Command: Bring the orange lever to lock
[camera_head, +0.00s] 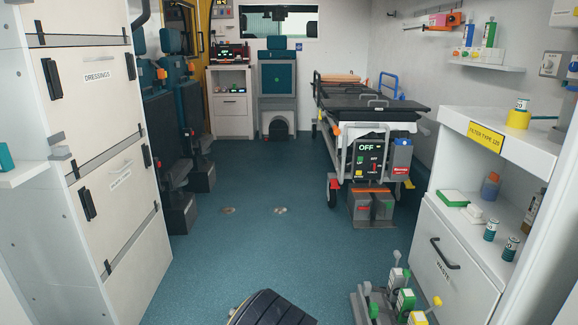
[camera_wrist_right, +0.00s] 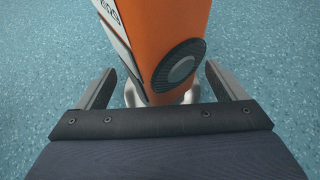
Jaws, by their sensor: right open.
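In the right wrist view an orange body (camera_wrist_right: 178,32) with a dark round disc on its side and a white lettered panel stands above the blue floor. I cannot tell if it is the orange lever or its housing. My right gripper (camera_wrist_right: 158,72) is open, one finger on each side of the orange body, with a gap at each side; whether they touch it is not clear. In the head view a set of small levers (camera_head: 395,298) with grey, green and yellow parts stands on the floor at bottom right, cut off by the lower edge. My left gripper is not in view.
A white cabinet (camera_head: 455,265) with a dark handle and a shelf of bottles stands at right. A stretcher (camera_head: 375,105) with an OFF panel is behind. White drawers (camera_head: 105,180) fill the left. The blue floor (camera_head: 250,240) between is clear.

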